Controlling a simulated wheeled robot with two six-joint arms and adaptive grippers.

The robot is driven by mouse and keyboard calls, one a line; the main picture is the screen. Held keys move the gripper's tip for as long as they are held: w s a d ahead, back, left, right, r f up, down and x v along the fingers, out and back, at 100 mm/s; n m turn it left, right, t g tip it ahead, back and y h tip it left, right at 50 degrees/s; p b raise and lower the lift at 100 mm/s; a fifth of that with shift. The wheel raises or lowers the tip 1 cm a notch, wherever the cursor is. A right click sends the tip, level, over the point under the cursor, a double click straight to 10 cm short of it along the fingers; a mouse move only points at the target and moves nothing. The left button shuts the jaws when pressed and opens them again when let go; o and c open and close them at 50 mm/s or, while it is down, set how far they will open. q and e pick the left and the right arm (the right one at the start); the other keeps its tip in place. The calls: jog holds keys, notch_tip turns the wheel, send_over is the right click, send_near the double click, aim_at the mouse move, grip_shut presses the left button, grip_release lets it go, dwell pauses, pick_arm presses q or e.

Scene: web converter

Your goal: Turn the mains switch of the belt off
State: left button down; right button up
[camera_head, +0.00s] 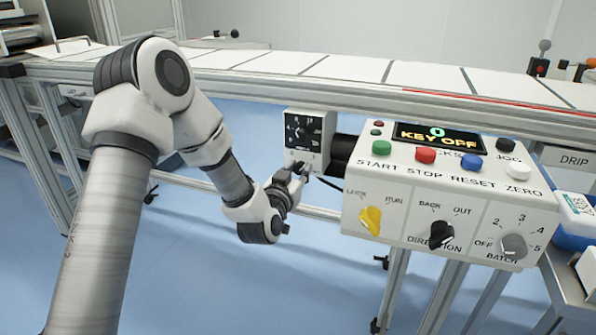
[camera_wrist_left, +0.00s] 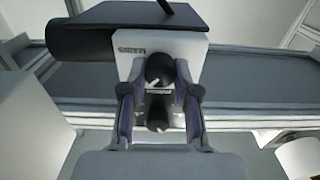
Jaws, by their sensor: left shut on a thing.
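The mains switch is a round black knob (camera_wrist_left: 158,68) with a white mark, on the underside or front of a white box that carries an upside-down "MAINS" label (camera_wrist_left: 131,50) in the left wrist view. In the head view the white box (camera_head: 305,167) has a black dial panel (camera_head: 303,131) and hangs under the belt (camera_head: 345,68). My left gripper (camera_head: 299,171) is at the box's lower edge; in the left wrist view its fingers (camera_wrist_left: 160,88) stand either side of the knob, shut on it. In the head view the gripper hides the knob.
A black cylinder (camera_head: 342,150) lies between box and console. Blue floor is open below.

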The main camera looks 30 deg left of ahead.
pick_arm(q)
jog(key=shift+n, duration=0.3)
jog(key=n, duration=0.7)
jog(key=shift+a+f+n, duration=0.1)
jog(key=shift+n, duration=0.3)
jog(key=n+b, duration=0.1)
jog(key=n, duration=0.3)
jog(key=shift+f+n, duration=0.1)
jog(key=shift+n, duration=0.2)
jog(key=n+b, duration=0.1)
jog(key=n, duration=0.3)
jog(key=shift+n, duration=0.4)
jog(key=shift+b, duration=0.3)
jog(key=c, duration=0.9)
grip_release()
jog(key=shift+o, duration=0.2)
